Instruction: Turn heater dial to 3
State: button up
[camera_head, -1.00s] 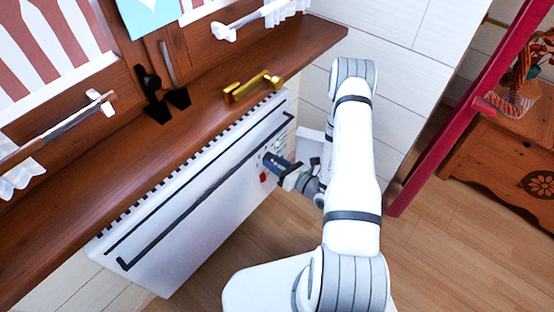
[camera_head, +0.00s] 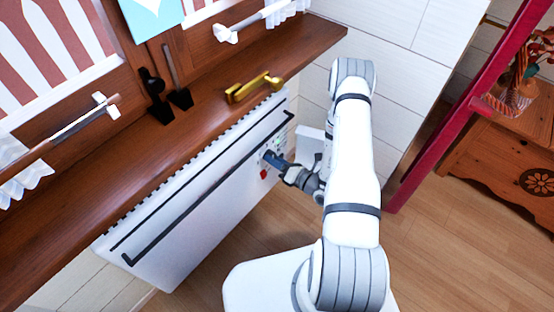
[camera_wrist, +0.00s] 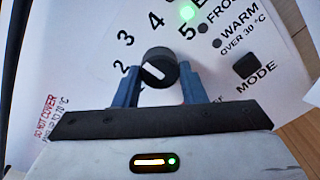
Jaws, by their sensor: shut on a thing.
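The heater (camera_head: 215,190) is a white wall panel below the wooden sill, with its controls at the right end. In the wrist view its round black dial (camera_wrist: 159,66) has a white pointer mark that slopes up and left, toward the side of the printed 2 and 3. The numbers 2 to 5 show around it; a green light glows near 5. My gripper (camera_wrist: 158,85) has its blue fingers on either side of the dial, shut on it. In the head view my gripper (camera_head: 270,158) is at the control panel and hides the dial.
A black MODE button (camera_wrist: 246,65) lies right of the dial. The wooden sill (camera_head: 200,115) juts out above the heater, with a brass handle (camera_head: 254,87) on it. A red post (camera_head: 465,110) and a wooden cabinet (camera_head: 510,170) stand at right. The floor before the heater is clear.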

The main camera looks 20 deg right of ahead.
jog(key=shift+w+d+r, duration=0.1)
jog(key=shift+w+d, duration=0.05)
jog(key=shift+d, duration=0.05)
jog(key=o, duration=1)
jog(key=shift+a, duration=0.15)
jog(key=shift+s, duration=0.2)
jog(key=p+v, duration=0.1)
jog(key=v, duration=0.6)
jog(key=shift+s+d, duration=0.25)
jog(key=shift+d, duration=0.05)
